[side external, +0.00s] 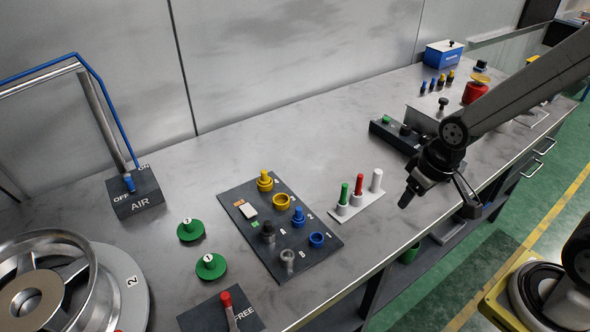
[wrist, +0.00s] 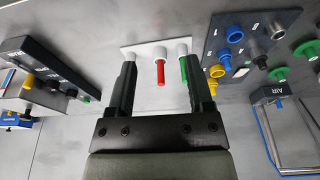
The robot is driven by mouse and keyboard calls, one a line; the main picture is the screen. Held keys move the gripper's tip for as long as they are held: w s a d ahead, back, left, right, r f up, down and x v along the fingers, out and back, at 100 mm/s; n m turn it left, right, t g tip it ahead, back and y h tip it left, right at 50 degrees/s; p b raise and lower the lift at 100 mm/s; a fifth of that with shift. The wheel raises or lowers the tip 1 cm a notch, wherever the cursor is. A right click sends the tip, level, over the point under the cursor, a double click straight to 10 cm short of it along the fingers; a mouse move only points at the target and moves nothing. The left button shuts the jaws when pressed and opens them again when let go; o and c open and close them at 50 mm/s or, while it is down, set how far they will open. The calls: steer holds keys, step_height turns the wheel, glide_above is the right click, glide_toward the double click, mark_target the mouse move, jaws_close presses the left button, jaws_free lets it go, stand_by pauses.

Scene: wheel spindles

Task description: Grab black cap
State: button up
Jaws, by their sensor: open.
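A small black cap (side external: 268,231) stands on the dark panel (side external: 256,255), on its front-left part, beside a grey metal ring (side external: 288,258). In the wrist view the black cap (wrist: 260,61) is at the upper right, outside the jaws. My gripper (side external: 438,203) is open and empty, to the right of the panel near the table's front edge. In the wrist view my gripper (wrist: 159,72) has its fingers apart, with the holder of coloured pins between and beyond them. Other dark knobs stand farther back, such as one on the grey box (side external: 442,103).
The panel also carries yellow (side external: 265,181) and blue (side external: 298,217) caps and rings. A white holder (side external: 352,210) with green, red and white pins stands between panel and gripper. Green discs (side external: 190,230) and a large wheel (side external: 45,285) are at left. The table behind the panel is clear.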

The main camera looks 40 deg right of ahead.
steer(key=a+f+m+g, duration=0.1)
steer(key=m, duration=0.1)
steer(key=m+y, duration=1.1)
steer(key=m, duration=0.5)
glide_toward(267, 223)
steer(key=s, duration=0.2)
steer(key=s+f, duration=0.1)
steer(key=s, duration=0.2)
steer(key=s+f, duration=0.1)
steer(key=s, duration=0.2)
steer(key=shift+s+a, duration=0.1)
steer(key=shift+a, duration=0.3)
steer(key=w+m+t, duration=0.1)
steer(key=w+f+m+t, duration=0.1)
steer(key=w, duration=0.1)
steer(key=w+a+m+t+y, duration=0.1)
steer(key=m, duration=0.1)
steer(key=shift+w+f, duration=0.2)
steer(key=shift+w, duration=0.2)
steer(key=shift+w+d+f+m+t, duration=0.1)
steer(key=shift+w+f+m+t, duration=0.15)
steer(key=shift+w+m+t, duration=0.55)
steer(key=shift+x, duration=3.85)
steer(key=shift+s+r, duration=0.1)
steer(key=shift+s, duration=0.05)
